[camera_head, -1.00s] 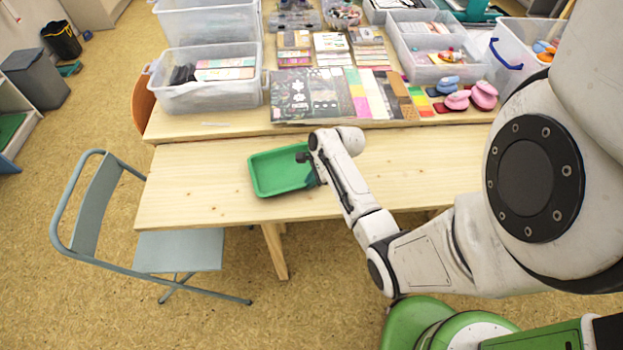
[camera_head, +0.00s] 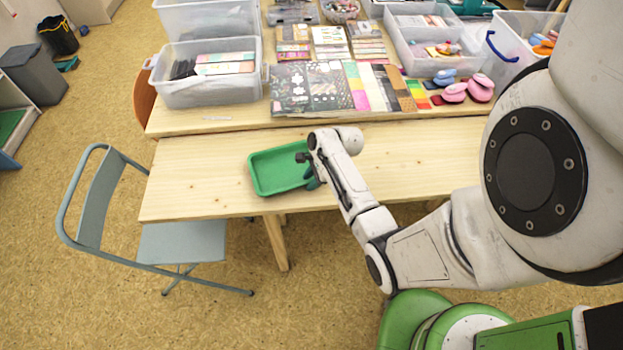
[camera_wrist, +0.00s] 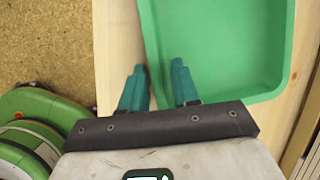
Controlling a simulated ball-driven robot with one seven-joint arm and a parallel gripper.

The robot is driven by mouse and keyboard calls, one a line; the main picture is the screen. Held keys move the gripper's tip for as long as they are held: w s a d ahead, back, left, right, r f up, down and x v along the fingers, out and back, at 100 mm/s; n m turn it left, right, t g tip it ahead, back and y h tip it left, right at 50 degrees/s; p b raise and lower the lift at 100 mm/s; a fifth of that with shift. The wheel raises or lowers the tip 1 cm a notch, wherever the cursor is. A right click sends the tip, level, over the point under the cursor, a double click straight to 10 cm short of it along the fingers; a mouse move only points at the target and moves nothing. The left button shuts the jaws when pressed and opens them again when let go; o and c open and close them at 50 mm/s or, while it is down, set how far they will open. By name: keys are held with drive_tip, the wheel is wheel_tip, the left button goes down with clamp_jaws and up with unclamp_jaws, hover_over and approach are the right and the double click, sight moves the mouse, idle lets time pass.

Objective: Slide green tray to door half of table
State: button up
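The green tray (camera_head: 264,186) is a shallow rectangular tray, empty where I can see, lying on the bare front part of the wooden table (camera_head: 190,188), left of its middle. My gripper (camera_head: 309,169) is at the tray's right end in the head view. In the wrist view, my gripper (camera_wrist: 158,72) has one teal finger outside the wall of the tray (camera_wrist: 225,40) and one inside it. The near right corner is partly hidden by my arm.
Bare tabletop lies left and right of the tray. Behind it, the back of the table holds patterned sheets (camera_head: 328,86), pink stampers (camera_head: 481,88) and clear bins (camera_head: 209,92). A blue-grey folding chair (camera_head: 180,243) stands at the table's front left.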

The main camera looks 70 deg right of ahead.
drive_tip(key=a+v, duration=0.1)
drive_tip(key=v, duration=0.9)
drive_tip(key=shift+d+r, duration=0.4)
drive_tip(key=shift+d, duration=0.15)
drive_tip(key=shift+s+a, duration=0.1)
